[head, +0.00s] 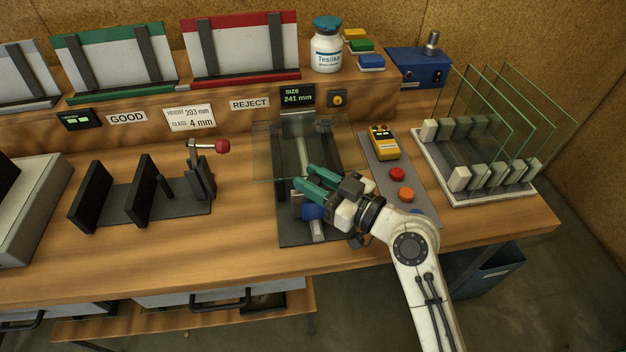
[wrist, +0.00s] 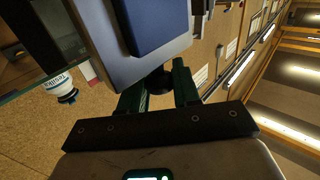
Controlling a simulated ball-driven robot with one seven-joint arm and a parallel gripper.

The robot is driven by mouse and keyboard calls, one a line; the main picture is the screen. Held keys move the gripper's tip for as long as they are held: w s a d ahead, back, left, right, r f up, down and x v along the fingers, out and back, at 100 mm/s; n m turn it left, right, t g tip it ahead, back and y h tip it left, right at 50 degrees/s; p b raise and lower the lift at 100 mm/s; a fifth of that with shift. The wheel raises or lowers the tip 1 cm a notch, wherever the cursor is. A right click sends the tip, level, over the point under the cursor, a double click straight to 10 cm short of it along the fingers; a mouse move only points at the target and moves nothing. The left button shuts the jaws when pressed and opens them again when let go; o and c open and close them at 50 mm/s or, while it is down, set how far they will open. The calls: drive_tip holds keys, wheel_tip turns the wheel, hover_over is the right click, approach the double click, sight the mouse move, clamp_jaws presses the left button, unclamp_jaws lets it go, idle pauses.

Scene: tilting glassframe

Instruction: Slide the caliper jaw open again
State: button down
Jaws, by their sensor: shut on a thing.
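The caliper (head: 285,232) is a dark plate with a pale rail, in the middle of the bench in the head view. Its sliding jaw has a blue block (head: 312,212) on the rail. In the wrist view the jaw shows as a grey plate (wrist: 185,45) with a blue block (wrist: 130,22). My gripper (head: 303,181) has green fingers and lies over the caliper. In the wrist view my gripper (wrist: 158,82) is shut on the jaw's dark round knob (wrist: 158,80). The fingers partly hide the jaw in the head view. A size display (head: 297,97) reads 241 mm.
A clear glass pane (head: 262,150) lies across the caliper's far part. A grey panel with a yellow device (head: 383,143) and red and orange buttons stands close right. A rack of upright glass panes (head: 480,110) is farther right. A red-knobbed lever fixture (head: 203,170) stands left.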

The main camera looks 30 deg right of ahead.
drive_tip(key=shift+s+a, duration=0.2)
drive_tip(key=shift+s, duration=0.4)
drive_tip(key=shift+s+a, duration=0.2)
drive_tip(key=shift+s, duration=0.4)
drive_tip(key=c, duration=0.9)
unclamp_jaws()
drive_tip(key=shift+b+v, duration=1.8)
drive_tip(key=shift+v, duration=3.6)
